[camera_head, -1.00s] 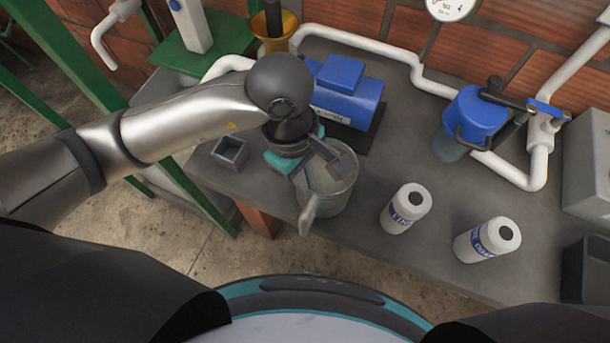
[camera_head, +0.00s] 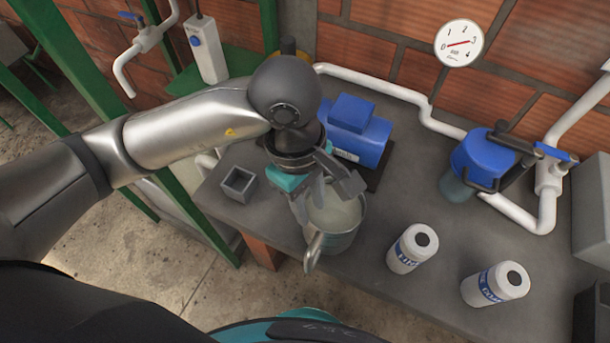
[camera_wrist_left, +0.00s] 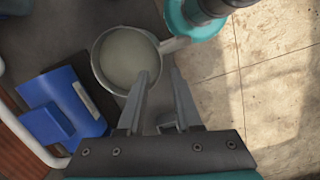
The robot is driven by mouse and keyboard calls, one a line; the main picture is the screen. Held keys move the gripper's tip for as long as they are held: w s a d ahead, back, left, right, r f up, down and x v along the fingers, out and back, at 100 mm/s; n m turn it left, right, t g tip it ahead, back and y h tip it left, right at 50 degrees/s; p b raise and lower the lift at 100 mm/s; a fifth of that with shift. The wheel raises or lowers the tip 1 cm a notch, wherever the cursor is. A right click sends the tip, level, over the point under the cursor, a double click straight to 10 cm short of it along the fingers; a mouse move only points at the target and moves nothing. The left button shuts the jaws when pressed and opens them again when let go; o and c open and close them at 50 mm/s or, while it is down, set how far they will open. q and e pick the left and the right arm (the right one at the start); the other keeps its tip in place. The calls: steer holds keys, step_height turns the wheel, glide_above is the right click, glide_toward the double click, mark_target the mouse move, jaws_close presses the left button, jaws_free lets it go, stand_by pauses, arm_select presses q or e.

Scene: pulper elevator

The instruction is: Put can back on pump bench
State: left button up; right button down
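The can (camera_head: 345,240) is a grey metal pot with a side handle (camera_head: 314,250) and pale liquid inside. It appears to stand upright on the grey pump bench (camera_head: 400,290), near the front edge, its handle toward me. My left gripper (camera_head: 328,200) is over the can with its fingers apart and nothing held between them. In the left wrist view, one finger of the gripper (camera_wrist_left: 160,75) overlaps the rim of the can (camera_wrist_left: 103,75) and the other is outside it, below the handle (camera_wrist_left: 175,44). I cannot tell whether they touch. My right gripper is not in view.
Two white bottles with blue labels stand right of the can, one nearer (camera_head: 412,249) and one farther right (camera_head: 495,285). A blue pump (camera_head: 358,135) is behind the can. A small grey square cup (camera_head: 238,184) is at left. A blue-topped filter (camera_head: 480,160) stands at back right.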

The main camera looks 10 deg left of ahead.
arm_select(q)
step_height(320, 180, up, 7)
steer(key=a, duration=0.1)
steer(key=shift+w, duration=0.25)
stand_by(0.3)
